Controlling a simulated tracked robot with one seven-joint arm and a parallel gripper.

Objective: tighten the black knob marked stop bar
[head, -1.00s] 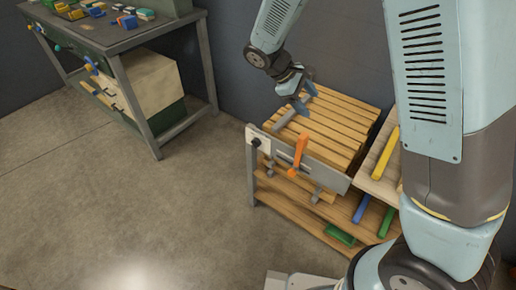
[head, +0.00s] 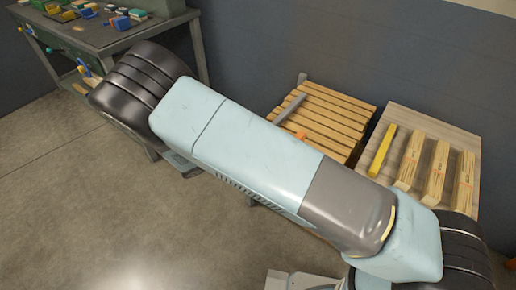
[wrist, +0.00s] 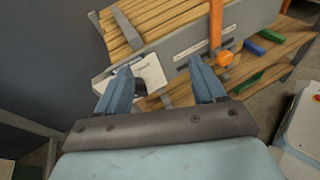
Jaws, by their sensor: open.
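In the wrist view the white plate (wrist: 153,70) is fixed at the end of the grey front rail of a slatted wooden bench. A dark shape (wrist: 138,87) at the plate's lower edge, beside my left finger, looks like the black knob; the finger partly hides it and I cannot read its marking. My gripper (wrist: 161,68) is open, its two blue fingers pointing at the rail with the plate's right part seen between them. I cannot tell whether a finger touches anything. In the head view my arm hides the gripper, knob and plate.
An orange lever (wrist: 216,28) stands on the rail, right of my right finger. A grey bar (head: 289,108) lies on the slats (head: 335,110). A side table (head: 425,125) holds a yellow bar (head: 382,151) and wooden blocks. A workbench (head: 115,32) stands at the back left.

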